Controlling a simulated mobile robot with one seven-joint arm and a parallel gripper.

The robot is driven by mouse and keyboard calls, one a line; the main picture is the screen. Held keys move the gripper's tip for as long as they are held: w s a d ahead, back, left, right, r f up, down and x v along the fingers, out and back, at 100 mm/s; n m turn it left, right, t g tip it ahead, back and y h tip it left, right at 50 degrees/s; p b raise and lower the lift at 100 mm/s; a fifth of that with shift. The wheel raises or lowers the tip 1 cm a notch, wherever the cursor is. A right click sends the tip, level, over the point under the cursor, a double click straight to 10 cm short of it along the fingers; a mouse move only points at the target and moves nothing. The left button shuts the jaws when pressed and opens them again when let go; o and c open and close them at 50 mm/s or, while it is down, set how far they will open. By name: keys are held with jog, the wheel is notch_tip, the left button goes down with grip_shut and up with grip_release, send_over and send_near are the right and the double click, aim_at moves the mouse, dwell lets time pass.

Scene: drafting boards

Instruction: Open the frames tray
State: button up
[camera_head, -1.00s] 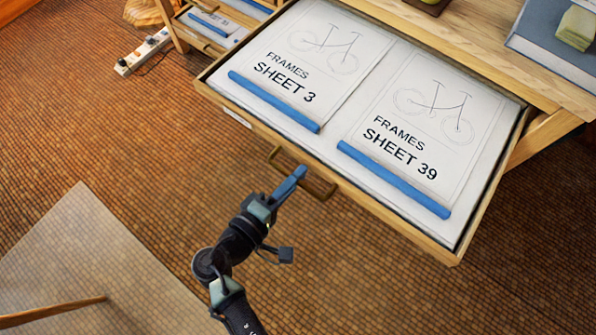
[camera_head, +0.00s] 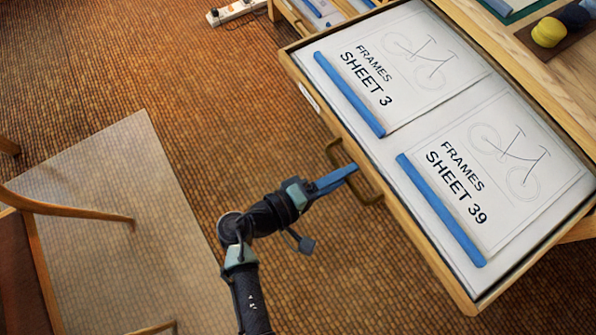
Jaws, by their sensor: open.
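The frames tray (camera_head: 455,285) is a wide, shallow wooden drawer, pulled well out, with its inside in plain view. Two drawings lie flat in it: FRAMES SHEET 3 (camera_head: 412,85) and FRAMES SHEET 39 (camera_head: 515,190), each with a bicycle outline and a blue strip along one edge. The tray's brown bar handle (camera_head: 369,192) is on the front face. My gripper (camera_head: 350,171) has its blue fingers at the middle of this handle. The jaws are open; the fingers overlap the handle in the picture, and I cannot tell whether they touch it.
Another open tray (camera_head: 300,15) shows at the top. A wooden worktop (camera_head: 540,75) with a yellow round object (camera_head: 549,32) lies behind the frames tray. A power strip (camera_head: 236,11) lies on the floor. A chair (camera_head: 70,209) and pale mat (camera_head: 130,200) are at left.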

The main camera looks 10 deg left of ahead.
jog(key=p+v, duration=0.1)
jog(key=v, duration=1.1)
jog(key=shift+p, duration=0.35)
jog(key=shift+w, duration=0.1)
